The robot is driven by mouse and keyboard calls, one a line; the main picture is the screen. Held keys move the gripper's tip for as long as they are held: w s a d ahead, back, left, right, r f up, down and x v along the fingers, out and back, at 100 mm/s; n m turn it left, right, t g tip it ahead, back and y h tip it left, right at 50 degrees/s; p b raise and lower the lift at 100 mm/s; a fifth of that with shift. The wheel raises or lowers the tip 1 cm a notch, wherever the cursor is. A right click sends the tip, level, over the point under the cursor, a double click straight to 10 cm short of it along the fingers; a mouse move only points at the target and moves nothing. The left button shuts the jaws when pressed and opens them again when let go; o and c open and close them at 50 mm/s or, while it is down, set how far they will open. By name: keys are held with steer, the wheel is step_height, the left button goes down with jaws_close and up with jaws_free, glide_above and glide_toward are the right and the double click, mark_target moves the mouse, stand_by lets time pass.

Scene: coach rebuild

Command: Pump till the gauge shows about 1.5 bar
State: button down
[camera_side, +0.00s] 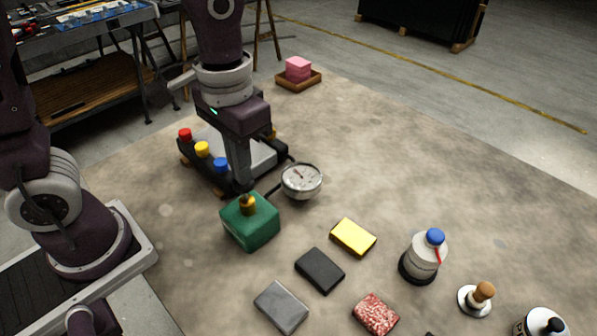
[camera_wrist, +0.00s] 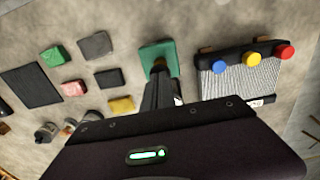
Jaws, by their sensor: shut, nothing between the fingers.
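The pump is a green block (camera_side: 250,226) with a short brass-coloured plunger (camera_side: 248,205) on top, standing on the mat. A round white gauge (camera_side: 301,181) stands behind it to the right, joined by a dark hose. Its needle seems to point up and left, but the scale is too small to read. My gripper (camera_side: 243,190) is shut and empty, pointing down with its tips at the plunger's top; I cannot tell if they touch. In the wrist view the green block (camera_wrist: 158,52) shows beyond my fingers, which hide the plunger.
A rack with red, yellow and blue knobs (camera_side: 203,149) stands close behind the pump. A yellow block (camera_side: 353,237), dark block (camera_side: 320,270), grey block (camera_side: 281,307) and bottle (camera_side: 424,257) lie or stand in front.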

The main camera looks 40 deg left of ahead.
steer(key=shift+f, duration=1.25)
steer(key=shift+r, duration=2.05)
steer(key=shift+f, duration=0.1)
